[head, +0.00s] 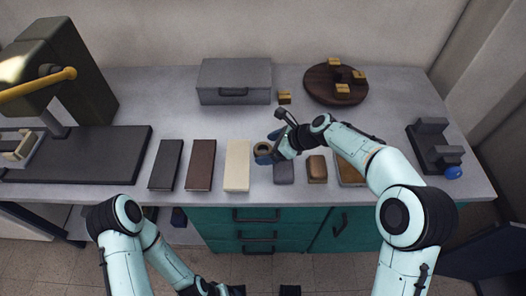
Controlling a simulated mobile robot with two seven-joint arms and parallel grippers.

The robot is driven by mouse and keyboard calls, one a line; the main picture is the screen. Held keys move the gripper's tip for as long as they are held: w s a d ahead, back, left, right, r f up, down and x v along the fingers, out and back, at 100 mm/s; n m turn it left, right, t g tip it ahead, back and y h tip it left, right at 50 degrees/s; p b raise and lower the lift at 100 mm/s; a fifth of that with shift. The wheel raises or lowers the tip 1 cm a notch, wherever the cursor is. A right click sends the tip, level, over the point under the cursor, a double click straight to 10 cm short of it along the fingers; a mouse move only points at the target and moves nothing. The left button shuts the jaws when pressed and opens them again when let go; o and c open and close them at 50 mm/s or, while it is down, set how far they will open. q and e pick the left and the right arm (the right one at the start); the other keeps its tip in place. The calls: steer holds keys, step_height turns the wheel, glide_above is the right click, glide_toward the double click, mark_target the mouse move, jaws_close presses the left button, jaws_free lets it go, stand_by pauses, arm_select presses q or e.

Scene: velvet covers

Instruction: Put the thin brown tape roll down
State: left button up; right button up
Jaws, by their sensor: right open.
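A small brown tape roll (261,149) is in the middle of the head view, just right of the cream block. It appears to be at the grey bench top, partly covered by my right gripper (272,149). My right gripper is open, reaching in from the right with its fingers close to the roll. I cannot tell whether they touch it.
Black (166,164), brown (200,164) and cream (237,165) blocks lie left of the roll. A grey block (284,173), a small brown block (317,168) and a tray (349,175) are to the right. A grey case (235,80) and round wooden board (322,84) stand behind.

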steer(key=shift+x, duration=0.8)
steer(key=shift+r, duration=0.1)
steer(key=c, duration=1.2)
steer(key=shift+c, duration=0.2)
